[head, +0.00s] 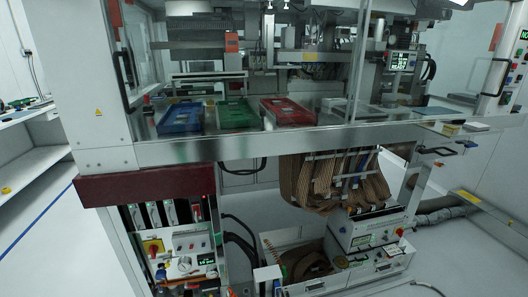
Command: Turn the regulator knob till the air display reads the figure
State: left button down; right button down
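A low panel (188,244) at the lower left carries a round white gauge (184,264) and a small dark display (206,259) with light green characters too small to read. A small knob-like part (161,275) sits left of the gauge; I cannot tell for sure that it is the regulator knob. A red knob on a yellow plate (153,247) is above it. Neither of my grippers shows in the head view.
Above the panel is a dark red block (146,185) under the machine's deck. Blue (181,118), green (236,114) and red (288,111) trays lie on the deck. Brown ribbed hoses (320,182) hang at centre right. Open floor (90,245) lies at the left.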

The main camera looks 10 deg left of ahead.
aim_at(161, 275)
jog(key=k+j+u, duration=0.1)
jog(key=u, duration=1.05)
